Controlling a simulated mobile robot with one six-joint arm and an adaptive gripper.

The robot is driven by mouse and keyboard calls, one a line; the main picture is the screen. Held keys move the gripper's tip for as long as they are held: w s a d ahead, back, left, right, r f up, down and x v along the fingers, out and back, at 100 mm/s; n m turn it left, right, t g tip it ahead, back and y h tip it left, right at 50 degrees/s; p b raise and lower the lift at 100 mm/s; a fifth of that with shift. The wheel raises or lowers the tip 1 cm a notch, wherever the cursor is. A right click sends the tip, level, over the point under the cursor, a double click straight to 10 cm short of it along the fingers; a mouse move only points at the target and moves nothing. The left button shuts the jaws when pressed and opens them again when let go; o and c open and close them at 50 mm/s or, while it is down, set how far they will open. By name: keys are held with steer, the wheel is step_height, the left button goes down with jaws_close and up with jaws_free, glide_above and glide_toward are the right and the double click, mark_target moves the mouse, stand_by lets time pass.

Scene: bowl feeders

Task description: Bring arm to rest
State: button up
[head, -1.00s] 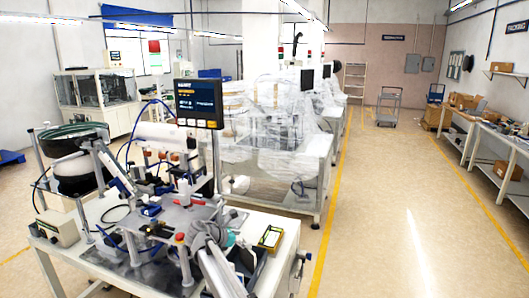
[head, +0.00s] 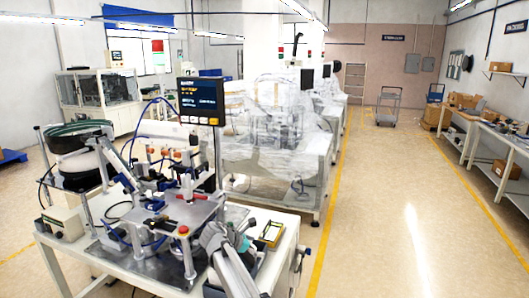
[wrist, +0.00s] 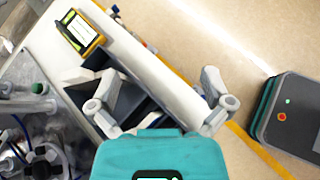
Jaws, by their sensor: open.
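My gripper (wrist: 155,80) is open and empty, its two grey fingers spread apart in front of its teal body in the wrist view. It hangs over the front right edge of the white machine table (wrist: 150,62). In the head view my grey and teal arm end (head: 240,243) is at the table's front right corner, partly overlapping the table. The fingertips are too small to make out there.
A yellow-framed device (head: 271,233) lies on the table close to my gripper; it also shows in the wrist view (wrist: 80,33). The bowl feeder (head: 82,150), fixtures and a screen (head: 201,101) stand to the left. The floor aisle (head: 400,200) at right is clear.

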steer(key=s+d+f+m+g+y+b, duration=0.1)
steer(key=s+d+f+m+g+y, duration=0.2)
steer(key=s+d+m, duration=0.7)
steer(key=s+d+f+m+g+y+b, duration=0.2)
steer(key=s+d+f+m+y, duration=0.4)
steer(key=s+m, duration=0.6)
steer(key=s+d+f, duration=0.1)
steer(key=d+f, duration=0.1)
steer(key=d, duration=0.1)
steer(key=shift+s+d+f+g, duration=0.25)
steer(key=shift+s+d+g, duration=0.15)
